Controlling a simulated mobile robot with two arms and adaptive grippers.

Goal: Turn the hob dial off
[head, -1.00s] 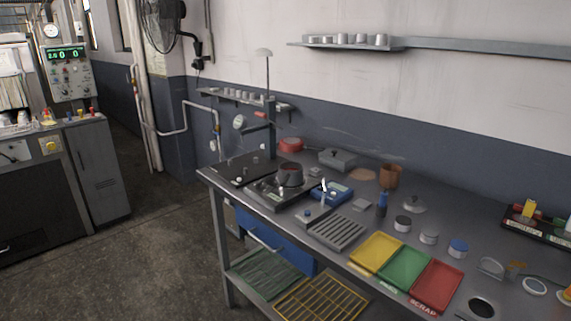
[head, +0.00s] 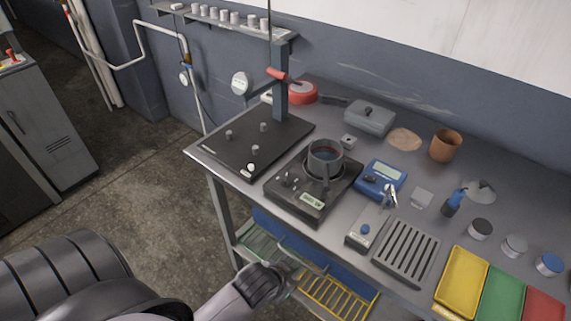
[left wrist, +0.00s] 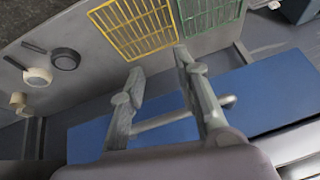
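The hob (head: 300,205) is a dark box on the bench. Small dial-like knobs (head: 286,181) sit on its front left; their settings are too small to read. A dark pan (head: 325,158) with reddish-brown contents stands on the hob. My left gripper (head: 285,279) is low in front of the bench, below the hob and near the blue drawer (head: 272,228). In the left wrist view its fingers (left wrist: 160,66) are apart, with the drawer's pale bar handle (left wrist: 165,121) showing between them. I cannot tell whether they touch it. My right gripper is not in view.
A black plate with pegs (head: 240,150) and a post stand left of the hob. A blue scale (head: 381,180), a slotted rack (head: 407,252) and a yellow tray (head: 461,283) stand to its right. Wire racks (head: 338,298) lie on the lower shelf.

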